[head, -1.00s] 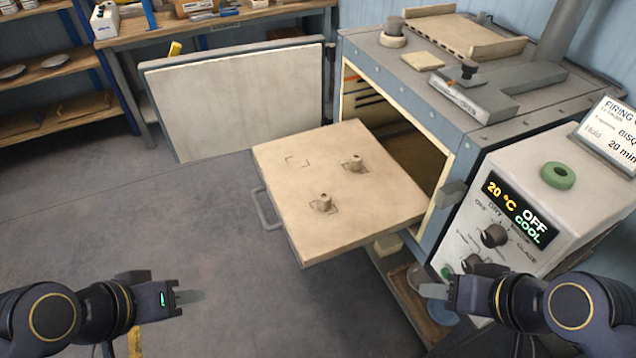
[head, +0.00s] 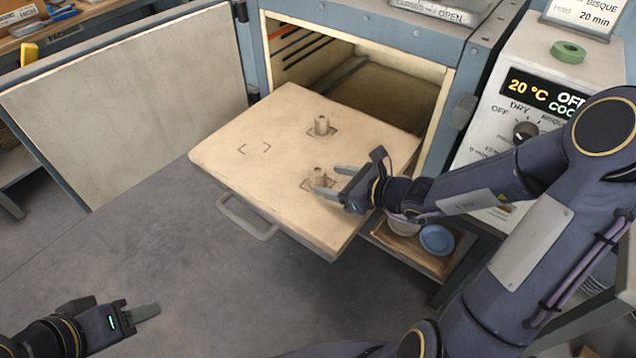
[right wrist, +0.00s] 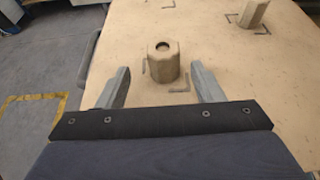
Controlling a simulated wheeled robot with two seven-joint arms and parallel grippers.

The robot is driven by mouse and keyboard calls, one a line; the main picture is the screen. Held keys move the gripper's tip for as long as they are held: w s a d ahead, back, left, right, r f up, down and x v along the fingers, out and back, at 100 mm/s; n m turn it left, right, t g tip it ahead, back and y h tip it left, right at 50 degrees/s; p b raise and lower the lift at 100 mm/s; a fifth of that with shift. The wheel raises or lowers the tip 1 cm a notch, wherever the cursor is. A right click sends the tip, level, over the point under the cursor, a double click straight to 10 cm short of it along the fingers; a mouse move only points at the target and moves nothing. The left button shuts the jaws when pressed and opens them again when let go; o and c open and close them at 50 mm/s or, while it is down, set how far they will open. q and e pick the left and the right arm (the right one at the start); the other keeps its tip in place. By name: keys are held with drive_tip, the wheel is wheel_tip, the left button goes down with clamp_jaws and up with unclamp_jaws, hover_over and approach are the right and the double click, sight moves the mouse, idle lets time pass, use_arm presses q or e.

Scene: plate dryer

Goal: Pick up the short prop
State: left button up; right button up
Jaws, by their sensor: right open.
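Two small clay-coloured props stand upright on the pale pulled-out shelf (head: 225,150). The nearer prop (head: 318,174) looks like the shorter one and shows in the right wrist view (right wrist: 163,64) as a stubby post with a hole on top. The farther prop (head: 321,125) stands toward the oven opening and is partly cut off in the right wrist view (right wrist: 253,14). My right gripper (head: 326,179) is open, its fingers to either side of the nearer prop near their tips, with gaps showing. My left gripper (head: 148,312) is low at the left, away from the shelf; its jaw opening is unclear.
An empty corner-marked spot (head: 254,148) lies on the shelf's left part. A handle (head: 248,220) sticks out at the shelf's front. The open door (head: 125,95) stands left, the control box (head: 535,100) right. A blue bowl (head: 437,239) sits on a lower ledge.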

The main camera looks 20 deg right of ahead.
sight(312, 174)
drive_tip(key=x, duration=0.7)
drive_tip(key=shift+w+f, duration=0.15)
drive_tip(key=shift+w, duration=0.2)
drive_tip(key=shift+d, duration=0.1)
drive_tip(key=c, duration=1.1)
